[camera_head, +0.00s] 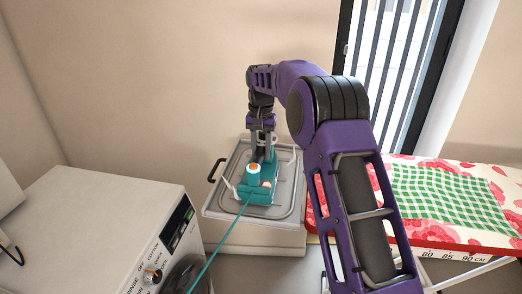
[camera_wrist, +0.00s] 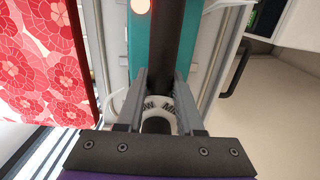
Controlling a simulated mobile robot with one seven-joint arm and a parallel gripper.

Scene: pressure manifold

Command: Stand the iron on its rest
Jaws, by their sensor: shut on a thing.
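The teal iron (camera_head: 256,194) is over the grey metal rest (camera_head: 215,205), a tray-like stand with a raised rim. An orange and white knob shows on the iron, and its teal cord (camera_head: 222,241) runs down to the lower left. My gripper (camera_head: 263,153) points down from above and is shut on the iron's dark handle (camera_wrist: 158,50). In the wrist view the fingers (camera_wrist: 162,104) sit either side of the handle near a white ring, with the teal body beyond. I cannot tell whether the iron touches the rest.
An ironing board (camera_head: 467,181) with a red floral cover and a green checked cloth (camera_head: 437,195) stands to the right. A white washing machine (camera_head: 95,235) is at the lower left. A black handle (camera_head: 215,170) sticks out from the rest's left side. The wall is behind.

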